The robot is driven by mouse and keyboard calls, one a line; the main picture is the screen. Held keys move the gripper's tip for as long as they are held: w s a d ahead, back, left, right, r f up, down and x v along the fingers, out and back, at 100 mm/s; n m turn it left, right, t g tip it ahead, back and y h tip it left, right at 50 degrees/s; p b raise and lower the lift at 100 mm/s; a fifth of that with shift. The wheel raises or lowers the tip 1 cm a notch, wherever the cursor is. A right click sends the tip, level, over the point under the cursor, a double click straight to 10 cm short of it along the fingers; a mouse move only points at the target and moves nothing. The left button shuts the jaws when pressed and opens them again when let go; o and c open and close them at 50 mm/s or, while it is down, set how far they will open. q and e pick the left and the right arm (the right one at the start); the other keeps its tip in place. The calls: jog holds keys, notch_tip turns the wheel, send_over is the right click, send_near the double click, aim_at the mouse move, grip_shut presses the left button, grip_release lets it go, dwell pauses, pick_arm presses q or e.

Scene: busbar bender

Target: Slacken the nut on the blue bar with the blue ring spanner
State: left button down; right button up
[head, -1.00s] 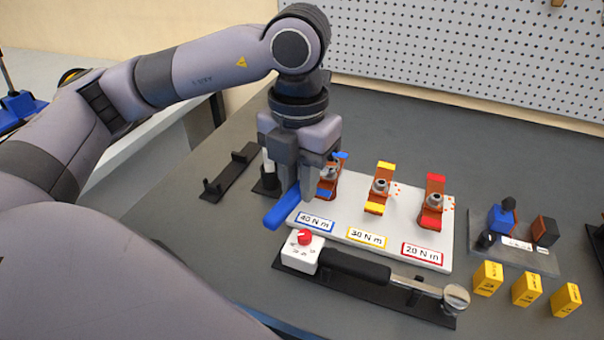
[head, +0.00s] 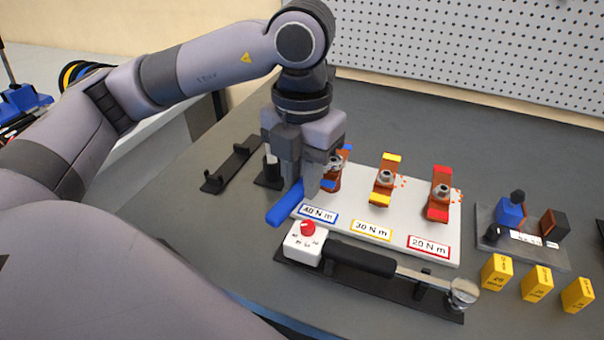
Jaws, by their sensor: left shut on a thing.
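My left gripper (head: 306,182) is shut on the blue ring spanner (head: 284,209). The spanner's thick blue handle sticks out toward the front left, over the left edge of the white board (head: 292,214). The gripper is right beside the blue bar (head: 334,178), a copper-coloured bar with blue ends behind the 40 N m label (head: 319,215). The gripper hides part of the bar and its nut. The spanner's ring end is hard to make out, so I cannot tell whether it sits on the nut. My right gripper is not in view.
Bars with yellow (head: 379,199) and red (head: 437,214) ends stand on the same board. A torque wrench (head: 360,258) lies on a black rack in front, beside a white dial box (head: 304,244). An empty black holder (head: 232,168) lies left.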

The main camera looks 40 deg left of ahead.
pick_arm(q)
jog(key=shift+d, duration=0.1)
dwell(0.3)
jog(key=shift+w+d+n, duration=0.1)
jog(key=shift+d+n, duration=0.35)
jog(key=shift+n, duration=0.15)
jog(key=shift+w+d+n, duration=0.1)
jog(key=shift+d+n, duration=0.45)
jog(key=shift+n, duration=0.05)
